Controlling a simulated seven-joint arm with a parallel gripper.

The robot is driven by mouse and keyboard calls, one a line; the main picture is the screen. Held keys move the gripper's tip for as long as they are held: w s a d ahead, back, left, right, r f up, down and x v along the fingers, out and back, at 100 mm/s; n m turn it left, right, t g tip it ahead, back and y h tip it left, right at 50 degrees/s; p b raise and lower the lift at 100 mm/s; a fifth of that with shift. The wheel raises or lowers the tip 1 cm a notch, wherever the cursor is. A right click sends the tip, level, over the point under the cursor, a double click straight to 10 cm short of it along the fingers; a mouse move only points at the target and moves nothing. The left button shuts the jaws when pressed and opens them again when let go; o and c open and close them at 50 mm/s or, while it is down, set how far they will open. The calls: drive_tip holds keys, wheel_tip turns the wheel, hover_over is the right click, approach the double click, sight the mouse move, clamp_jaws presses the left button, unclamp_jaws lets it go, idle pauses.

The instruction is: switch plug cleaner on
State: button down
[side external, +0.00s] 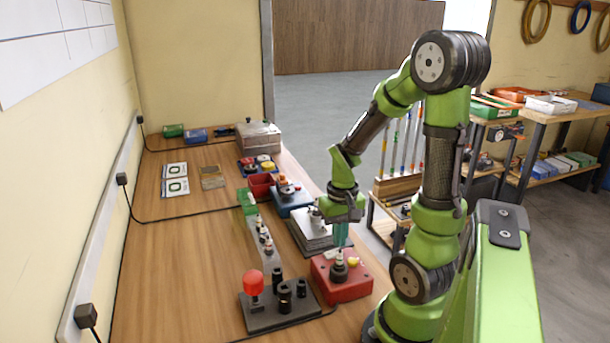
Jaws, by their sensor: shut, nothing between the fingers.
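A red box (342,287), which looks like the plug cleaner, sits at the near right edge of the bench. A dark round fitting (339,270) with a pale upper part stands on its top, and a small yellow part (353,262) is beside it. My gripper (341,244) points down just above this fitting, with its teal fingers shut and empty. I cannot tell whether the fingertips touch the fitting. The switch and its position are too small to make out.
A dark plate (262,317) with a red knob and black cylinders stands left of the box. A strip with small plugs (263,245), a grey stack (308,232) and a blue unit (291,202) lie behind. The bench's left side (190,255) is mostly clear.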

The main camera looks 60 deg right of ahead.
drive_tip(key=shift+f, duration=0.9)
idle(0.3)
drive_tip(key=shift+r, duration=3.55)
drive_tip(key=shift+w+f, duration=0.1)
drive_tip(key=shift+w, duration=0.05)
drive_tip(key=w+a+r+n+t, duration=0.1)
drive_tip(key=a+r+t, duration=0.1)
drive_tip(key=a, duration=0.4)
drive_tip(key=w+a+r+n+t+y, duration=0.1)
drive_tip(key=a+r+n+t, duration=0.1)
drive_tip(key=a+r, duration=0.3)
drive_tip(key=w+a+r+n+t+y, duration=0.1)
drive_tip(key=w+a+r+n+t, duration=0.1)
drive_tip(key=a, duration=0.6)
wheel_tip(320, 180, up, 2)
drive_tip(key=shift+a+r+t, duration=0.25)
drive_tip(key=shift+a+t, duration=0.05)
drive_tip(key=shift+t, duration=0.3)
drive_tip(key=shift+d, duration=0.1)
